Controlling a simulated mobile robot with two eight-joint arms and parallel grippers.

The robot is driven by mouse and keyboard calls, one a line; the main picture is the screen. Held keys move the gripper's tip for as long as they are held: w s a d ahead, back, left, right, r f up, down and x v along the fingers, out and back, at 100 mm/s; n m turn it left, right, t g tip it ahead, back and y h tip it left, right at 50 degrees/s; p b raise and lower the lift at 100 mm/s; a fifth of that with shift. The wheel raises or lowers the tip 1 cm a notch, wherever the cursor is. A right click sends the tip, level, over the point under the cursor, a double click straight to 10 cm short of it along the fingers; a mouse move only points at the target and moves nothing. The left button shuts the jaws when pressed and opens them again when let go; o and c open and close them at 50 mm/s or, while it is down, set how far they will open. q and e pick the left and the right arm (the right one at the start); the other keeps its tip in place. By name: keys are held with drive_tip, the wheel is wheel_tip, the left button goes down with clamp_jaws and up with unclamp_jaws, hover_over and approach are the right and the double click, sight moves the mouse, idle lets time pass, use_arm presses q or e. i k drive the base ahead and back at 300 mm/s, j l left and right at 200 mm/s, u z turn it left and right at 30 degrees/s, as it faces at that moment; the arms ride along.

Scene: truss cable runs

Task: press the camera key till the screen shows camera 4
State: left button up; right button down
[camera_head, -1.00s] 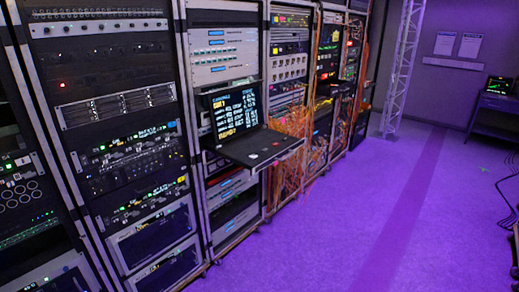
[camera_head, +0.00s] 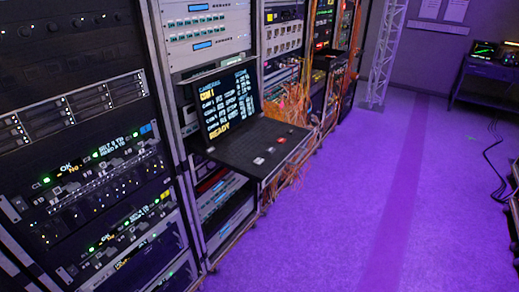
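A screen (camera_head: 228,103) stands at the back of a pull-out shelf (camera_head: 235,142) in the middle rack. It shows a "CAMERAS" heading, a highlighted line that looks like "CAM 1", several smaller lines, and "READY" at the bottom. The small text is too blurred to read for sure. Neither of my grippers is in view.
Racks of lit equipment (camera_head: 95,150) line the left side. Orange cables (camera_head: 297,105) hang just beyond the shelf. A white truss (camera_head: 386,50) stands at the back. A dark table (camera_head: 485,80) with a small screen is at far right. The purple floor (camera_head: 330,220) is clear.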

sight(258, 161)
drive_tip(key=i+j+z, duration=0.15)
drive_tip(key=i+j, duration=0.3)
drive_tip(key=i+j+z, duration=0.2)
drive_tip(key=i+j, duration=0.2)
drive_tip(key=j, duration=0.2)
